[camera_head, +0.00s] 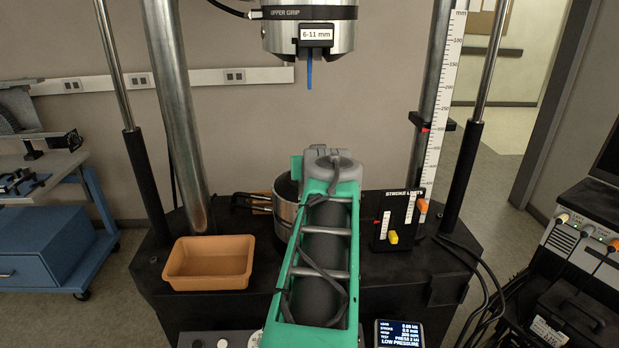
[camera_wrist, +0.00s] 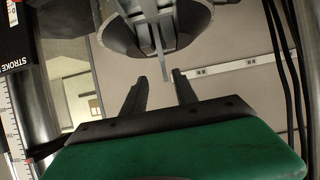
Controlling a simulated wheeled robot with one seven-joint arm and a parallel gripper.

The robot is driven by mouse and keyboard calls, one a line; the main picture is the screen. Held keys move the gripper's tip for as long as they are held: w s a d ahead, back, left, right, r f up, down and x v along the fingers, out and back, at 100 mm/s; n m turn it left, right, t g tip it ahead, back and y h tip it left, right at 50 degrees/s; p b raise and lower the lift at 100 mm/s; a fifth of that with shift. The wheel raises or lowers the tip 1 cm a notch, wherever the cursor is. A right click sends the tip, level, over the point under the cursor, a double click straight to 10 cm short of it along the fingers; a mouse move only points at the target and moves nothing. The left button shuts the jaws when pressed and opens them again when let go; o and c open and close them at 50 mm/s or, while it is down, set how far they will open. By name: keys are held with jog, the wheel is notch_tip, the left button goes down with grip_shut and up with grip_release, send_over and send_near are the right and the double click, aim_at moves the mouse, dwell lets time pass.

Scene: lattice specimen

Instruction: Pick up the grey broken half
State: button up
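My gripper (camera_wrist: 160,78) is open in the wrist view, its two dark fingers apart with nothing between them. My green arm hides my gripper's fingers and much of the lower grip (camera_head: 284,218) in the head view.
An orange-brown tray (camera_head: 208,282) stands on the black machine base left of my arm, apparently empty. A stroke-limits panel (camera_head: 397,220) with a yellow and an orange slider stands right. Steel columns (camera_head: 178,110) flank the space. A display (camera_head: 399,334) is at the front.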

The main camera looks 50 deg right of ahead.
jog(key=p+x, duration=0.1)
jog(key=x, duration=0.2)
jog(key=p+x, duration=0.1)
jog(key=x, duration=0.3)
jog(key=shift+w+a+f+p, duration=0.15)
jog(key=shift+w+f+p, duration=0.15)
jog(key=shift+f+p, duration=0.05)
jog(key=shift+a, duration=0.1)
grip_shut()
